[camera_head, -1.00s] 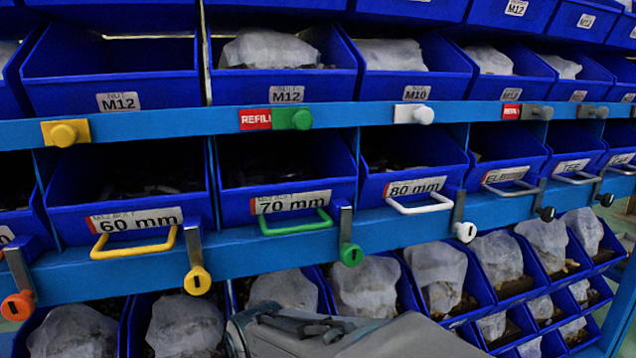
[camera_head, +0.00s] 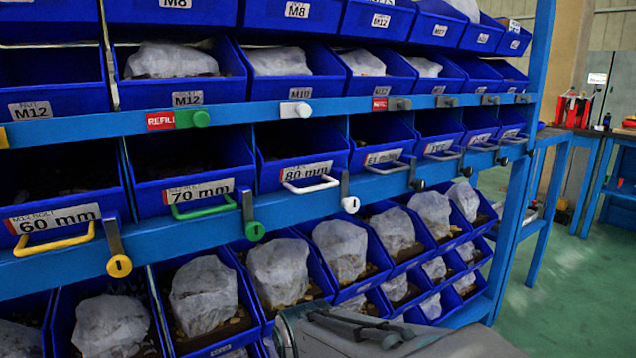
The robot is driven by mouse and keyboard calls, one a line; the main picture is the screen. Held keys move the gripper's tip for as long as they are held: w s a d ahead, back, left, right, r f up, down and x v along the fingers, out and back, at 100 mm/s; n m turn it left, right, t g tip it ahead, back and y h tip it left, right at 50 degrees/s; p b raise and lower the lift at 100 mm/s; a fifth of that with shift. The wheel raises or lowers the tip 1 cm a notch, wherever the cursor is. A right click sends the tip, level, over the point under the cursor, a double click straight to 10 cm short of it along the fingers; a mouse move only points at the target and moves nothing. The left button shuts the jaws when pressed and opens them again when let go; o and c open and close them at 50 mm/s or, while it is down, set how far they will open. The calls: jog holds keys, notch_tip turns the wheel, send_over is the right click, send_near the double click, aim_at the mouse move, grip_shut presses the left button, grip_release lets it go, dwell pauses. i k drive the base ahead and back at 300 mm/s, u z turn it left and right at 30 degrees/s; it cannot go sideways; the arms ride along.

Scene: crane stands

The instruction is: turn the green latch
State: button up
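The green latch (camera_head: 251,216) is a short metal lever with a round green knob at its lower end. It hangs nearly upright on the blue rail, just right of the "70 mm" bin (camera_head: 185,170) with the green handle (camera_head: 202,210). A green block with a round knob (camera_head: 192,119) sits on the upper rail beside a red "REFILL" label. My gripper is not in view. A grey part of my own body shows at the bottom edge, apart from the latch in the picture.
A yellow latch (camera_head: 118,252) hangs to the left and a white latch (camera_head: 348,193) to the right on the same rail. Angled bins with wrapped contents (camera_head: 203,290) fill the lower rows. Open green floor (camera_head: 560,290) lies past the rack's right end.

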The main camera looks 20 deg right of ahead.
aim_at(254, 231)
jog(key=z, duration=0.65)
jog(key=k, duration=0.85)
jog(key=z, duration=0.2)
jog(key=i, duration=1.15)
jog(key=z, duration=0.4)
jog(key=k, duration=1)
jog(key=u, duration=1.45)
